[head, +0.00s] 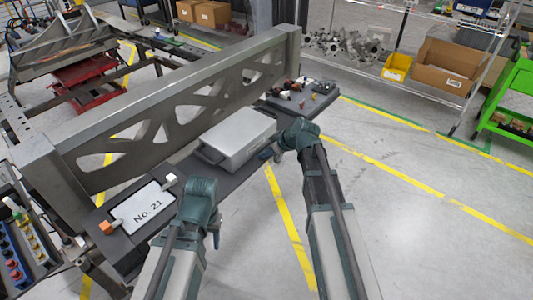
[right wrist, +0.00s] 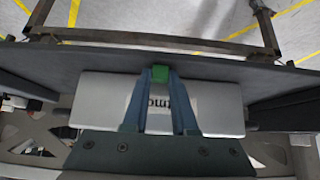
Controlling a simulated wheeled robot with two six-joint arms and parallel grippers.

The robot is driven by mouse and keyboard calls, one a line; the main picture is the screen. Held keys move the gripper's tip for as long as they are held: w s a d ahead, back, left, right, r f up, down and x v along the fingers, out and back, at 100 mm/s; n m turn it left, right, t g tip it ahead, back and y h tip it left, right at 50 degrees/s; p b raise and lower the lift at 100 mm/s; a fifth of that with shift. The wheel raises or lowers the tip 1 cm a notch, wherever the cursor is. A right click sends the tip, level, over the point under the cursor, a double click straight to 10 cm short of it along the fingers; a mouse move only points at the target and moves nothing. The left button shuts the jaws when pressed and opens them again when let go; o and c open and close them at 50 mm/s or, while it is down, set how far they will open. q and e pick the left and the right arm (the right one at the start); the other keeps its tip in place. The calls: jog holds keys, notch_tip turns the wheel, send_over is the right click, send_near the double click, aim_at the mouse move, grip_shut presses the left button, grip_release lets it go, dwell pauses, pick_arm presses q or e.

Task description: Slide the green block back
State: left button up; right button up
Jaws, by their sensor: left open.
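The small green block (right wrist: 160,73) shows in the right wrist view at the edge of the dark shelf, just beyond a grey box. It fills the gap between the fingertips of my right gripper (right wrist: 160,80), whose two blue fingers touch its sides. In the head view my right gripper (head: 267,153) is at the front right of the box, and I cannot make out the green block there. My left gripper (head: 214,236) is open, mostly hidden behind its wrist, near the front edge of the shelf.
The grey box (head: 237,136) sits on the dark shelf, before a tall slotted metal beam (head: 180,95). Small parts (head: 300,88) lie at the far right end.

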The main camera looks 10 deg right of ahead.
jog(key=shift+s+d, duration=0.5)
jog(key=shift+s, duration=0.1)
grip_shut()
jog(key=o, duration=1)
grip_release()
jog(key=shift+c, duration=0.2)
jog(key=p+v, duration=0.4)
jog(key=v, duration=0.1)
jog(key=shift+s+d+r, duration=0.1)
jog(key=shift+s+d, duration=0.1)
jog(key=shift+s, duration=0.05)
